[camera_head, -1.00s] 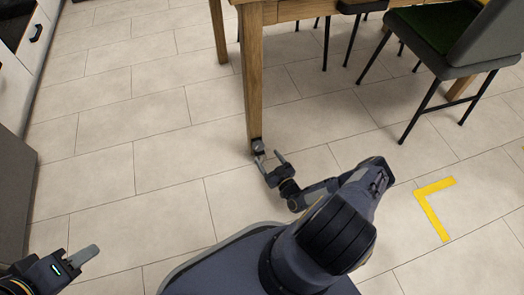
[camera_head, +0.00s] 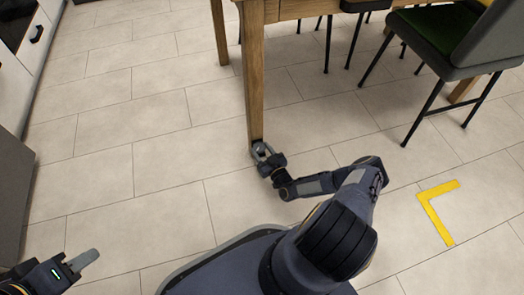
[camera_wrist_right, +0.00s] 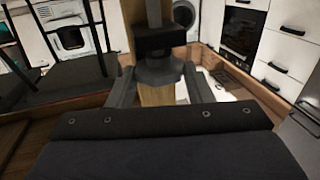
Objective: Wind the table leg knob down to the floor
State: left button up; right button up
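The wooden table leg (camera_head: 253,85) stands on the tiled floor, with a small grey knob at its foot. In the right wrist view the grey knob (camera_wrist_right: 158,73) sits under a dark collar (camera_wrist_right: 160,40) on the leg. My right gripper (camera_head: 263,150) is at the foot of the leg, its two fingers on either side of the knob and seemingly against it. These fingers also show in the right wrist view (camera_wrist_right: 159,78). The fingers partly hide the knob in the head view. My left gripper (camera_head: 82,262) is far off at the lower left, with only one finger clearly seen.
The table top (camera_head: 300,9) overhangs the leg. A grey and green chair (camera_head: 440,45) stands to the right. A yellow floor mark (camera_head: 434,212) lies at the right. White cabinets (camera_head: 30,50) stand at the left. The floor left of the leg is clear.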

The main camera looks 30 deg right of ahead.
jog(key=shift+c, duration=1.1)
jog(key=shift+h, duration=0.3)
jog(key=shift+a+m+h+p, duration=0.3)
jog(key=shift+m+h+p, duration=0.3)
jog(key=shift+m+h, duration=0.4)
jog(key=h, duration=0.1)
jog(key=m+h, duration=0.1)
jog(key=m+g+h+p, duration=0.1)
jog(key=shift+a+h, duration=0.25)
jog(key=shift+h, duration=0.15)
jog(key=shift+w+a+m+g+h, duration=0.15)
jog(key=shift+m+g+h, duration=0.45)
jog(key=shift+m+h, duration=0.3)
jog(key=shift+m+g+h+b, duration=0.3)
jog(key=shift+m+g+h, duration=0.25)
jog(key=shift+h, duration=0.55)
jog(key=shift+w+m+g+h, duration=0.1)
jog(key=shift+m+g+h, duration=0.15)
jog(key=shift+m+h, duration=0.1)
